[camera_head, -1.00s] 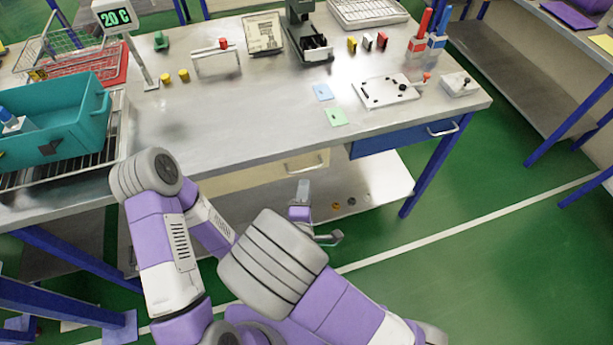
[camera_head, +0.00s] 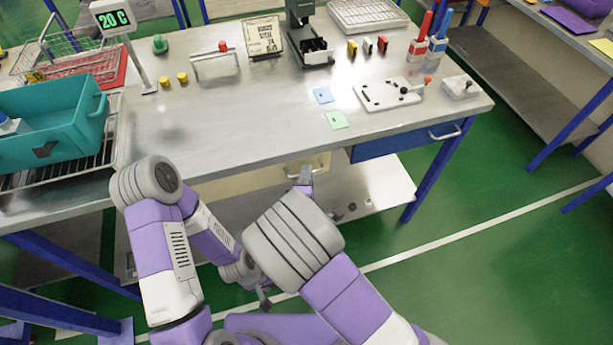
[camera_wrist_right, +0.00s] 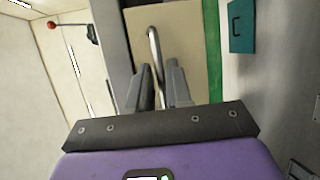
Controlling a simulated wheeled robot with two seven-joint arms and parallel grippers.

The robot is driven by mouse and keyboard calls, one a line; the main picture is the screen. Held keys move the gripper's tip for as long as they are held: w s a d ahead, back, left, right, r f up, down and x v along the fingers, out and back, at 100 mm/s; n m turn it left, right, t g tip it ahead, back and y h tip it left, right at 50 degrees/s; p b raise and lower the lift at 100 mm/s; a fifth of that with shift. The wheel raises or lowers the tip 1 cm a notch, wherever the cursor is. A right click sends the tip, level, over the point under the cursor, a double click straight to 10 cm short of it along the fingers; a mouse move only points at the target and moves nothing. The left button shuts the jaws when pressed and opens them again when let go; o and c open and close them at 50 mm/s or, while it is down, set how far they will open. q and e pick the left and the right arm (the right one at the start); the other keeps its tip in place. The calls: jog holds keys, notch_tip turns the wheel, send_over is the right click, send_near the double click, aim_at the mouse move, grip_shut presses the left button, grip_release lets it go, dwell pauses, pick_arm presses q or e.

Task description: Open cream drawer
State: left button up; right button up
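The cream drawer (camera_head: 245,184) sits under the front edge of the metal workbench and looks shut, partly hidden by my arms. Its metal handle (camera_head: 318,160) is near its right end. In the right wrist view the cream front (camera_wrist_right: 190,40) fills the upper middle, with the handle (camera_wrist_right: 153,45) running lengthwise toward my fingers. My right gripper (camera_head: 305,176) is at the handle; in the wrist view its fingers (camera_wrist_right: 158,82) are apart, with the handle's near end between them. Contact is unclear. My left gripper (camera_head: 264,300) hangs low, away from the drawer, its fingers too small to read.
A blue drawer (camera_head: 405,142) is right of the cream one. A lower shelf (camera_head: 380,190) lies beneath. The bench top (camera_head: 240,130) holds a teal bin (camera_head: 60,125), a white board (camera_head: 388,95) and small items. Green floor (camera_head: 470,250) is open at the right.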

grip_shut()
dwell(1.1)
